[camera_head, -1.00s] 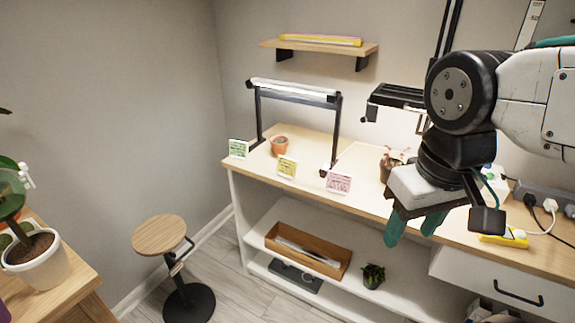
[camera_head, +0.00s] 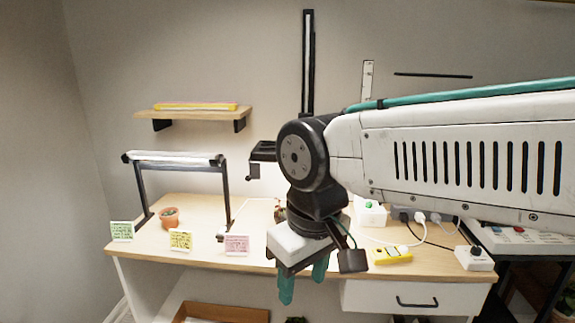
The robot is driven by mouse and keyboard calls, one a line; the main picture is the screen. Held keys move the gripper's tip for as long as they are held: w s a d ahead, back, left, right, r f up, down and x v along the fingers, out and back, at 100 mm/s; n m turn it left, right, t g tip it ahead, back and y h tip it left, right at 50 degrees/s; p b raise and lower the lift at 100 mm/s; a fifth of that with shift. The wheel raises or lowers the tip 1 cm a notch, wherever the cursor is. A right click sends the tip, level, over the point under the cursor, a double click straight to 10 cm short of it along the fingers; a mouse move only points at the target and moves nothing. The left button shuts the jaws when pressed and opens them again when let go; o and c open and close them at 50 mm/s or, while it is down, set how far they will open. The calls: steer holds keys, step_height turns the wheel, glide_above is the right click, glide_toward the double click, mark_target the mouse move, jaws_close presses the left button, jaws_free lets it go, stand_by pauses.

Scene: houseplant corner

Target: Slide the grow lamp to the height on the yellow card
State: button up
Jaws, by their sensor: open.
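A yellow card (camera_head: 181,240) with writing too small to read stands at the front of the bench. A black lamp head (camera_head: 262,151) hangs beside a tall black vertical rail (camera_head: 308,60) on the back wall; my arm hides part of both. A second lamp, a lit white tube on a black frame (camera_head: 174,158), stands at the left of the bench. My gripper (camera_head: 303,281) points down with its teal fingers apart and empty, in front of the bench edge, to the right of the yellow card. I cannot tell which lamp the card belongs to.
A green card (camera_head: 122,231) and a pink card (camera_head: 237,245) flank the yellow one. A terracotta pot (camera_head: 169,217) stands under the tube lamp. A yellow device (camera_head: 391,256) and a white power strip (camera_head: 474,258) lie at right. A wall shelf (camera_head: 190,114) is above left.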

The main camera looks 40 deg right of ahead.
steer(key=shift+c, duration=0.3)
steer(key=c, duration=0.3)
steer(key=w+d+f+m+t+y, duration=0.35)
steer(key=w+d+m+y, duration=0.55)
steer(key=w+d+m, duration=0.45)
steer(key=w+d+r+m+t+h, duration=0.1)
steer(key=w+d+t, duration=0.3)
steer(key=d, duration=0.4)
steer(key=w+d+r+m+t, duration=0.1)
steer(key=w+d+m+t, duration=0.1)
steer(key=w+d+t, duration=0.45)
steer(key=w+d+r+h, duration=0.1)
steer(key=d+r, duration=0.3)
steer(key=d, duration=0.1)
steer(key=shift+n, duration=0.45)
steer(key=x, duration=0.8)
steer(key=shift+a+r, duration=0.1)
steer(key=shift+r, duration=0.05)
